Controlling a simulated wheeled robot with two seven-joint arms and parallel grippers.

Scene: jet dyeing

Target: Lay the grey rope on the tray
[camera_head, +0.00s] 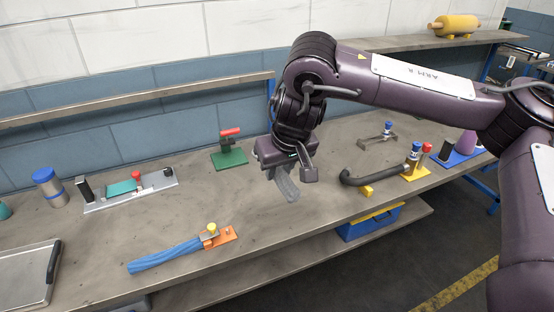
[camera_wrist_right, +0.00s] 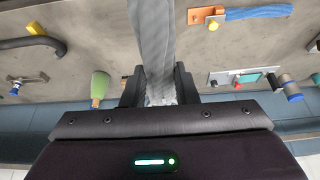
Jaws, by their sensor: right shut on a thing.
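The grey rope (camera_head: 287,188) hangs from my right gripper (camera_head: 292,174) above the middle of the workbench. In the right wrist view the grey rope (camera_wrist_right: 153,45) runs between the two dark fingers of my right gripper (camera_wrist_right: 158,88), which is shut on it. The rope's far end runs out of the top of that view. A flat metal tray (camera_head: 22,275) with a dark handle lies at the lower left of the head view, partly cut off by the picture edge. The gripper is well to the right of the tray. My left gripper is not in view.
A blue rope (camera_head: 165,255) sits in an orange clamp (camera_head: 219,237) between tray and gripper. A green clamp (camera_head: 229,157), a grey fixture (camera_head: 130,192) and a steel canister (camera_head: 50,187) stand behind. A black hose (camera_head: 378,179) lies right. A raised shelf (camera_head: 150,96) runs along the wall.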

